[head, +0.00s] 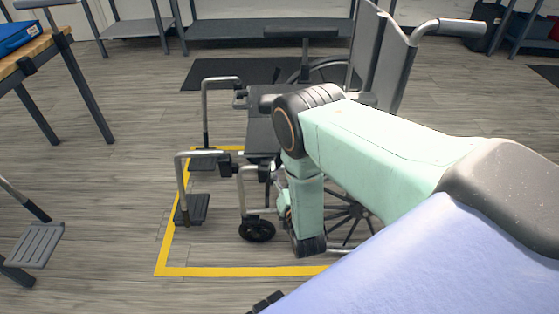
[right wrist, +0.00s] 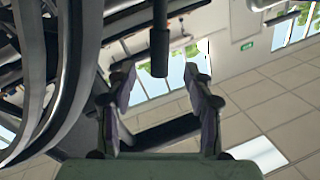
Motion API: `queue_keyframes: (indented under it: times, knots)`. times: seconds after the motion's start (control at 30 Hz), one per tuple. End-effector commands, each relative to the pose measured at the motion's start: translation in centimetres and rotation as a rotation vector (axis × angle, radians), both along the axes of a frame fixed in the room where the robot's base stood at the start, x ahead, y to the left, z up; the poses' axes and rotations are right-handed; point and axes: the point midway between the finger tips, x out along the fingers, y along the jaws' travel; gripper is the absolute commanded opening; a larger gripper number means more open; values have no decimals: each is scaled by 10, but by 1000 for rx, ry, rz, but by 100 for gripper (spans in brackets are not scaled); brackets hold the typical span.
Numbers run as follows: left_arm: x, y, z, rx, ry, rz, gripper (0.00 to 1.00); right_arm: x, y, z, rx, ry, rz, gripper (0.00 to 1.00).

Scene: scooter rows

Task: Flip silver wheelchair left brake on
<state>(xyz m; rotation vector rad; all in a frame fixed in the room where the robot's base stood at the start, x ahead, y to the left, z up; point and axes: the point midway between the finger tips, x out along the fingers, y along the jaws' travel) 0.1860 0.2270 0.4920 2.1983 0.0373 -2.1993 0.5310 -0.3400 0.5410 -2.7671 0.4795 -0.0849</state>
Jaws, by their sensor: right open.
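The silver wheelchair (head: 400,75) stands at the centre of the head view, partly hidden behind my right arm. My right gripper (right wrist: 160,82) is open in the right wrist view. A dark lever with a rounded black grip (right wrist: 159,52) hangs between its two fingers from the picture's top, and a gap shows on each side. I take it for the brake lever; its setting cannot be told. In the head view the gripper is mostly hidden by my wrist, low beside the wheelchair's near side. A small dark piece at the head view's bottom edge may be my left gripper; its state is unclear.
Wheel rims (right wrist: 50,75) are close on the left of the right wrist view. A yellow taped outline (head: 240,271) on the floor surrounds the wheelchair. Footrests (head: 192,209) stick out to the left. A wooden bench (head: 30,58) stands at far left. The floor between is clear.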

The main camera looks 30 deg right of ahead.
Motion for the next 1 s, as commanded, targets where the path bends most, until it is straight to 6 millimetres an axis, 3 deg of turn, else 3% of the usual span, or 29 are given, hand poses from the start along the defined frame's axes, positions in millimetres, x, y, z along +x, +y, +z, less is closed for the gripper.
queue_keyframes:
  times: [0.3,0.73,1.0]
  knots:
    - [0,0,-20,0,1,0,0,43,-20,-2,0,0,0,52]
    - [0,0,-23,0,1,0,0,56,-21,0,0,3,1,52]
    - [0,0,-23,0,0,0,0,57,-20,0,0,4,1,31]
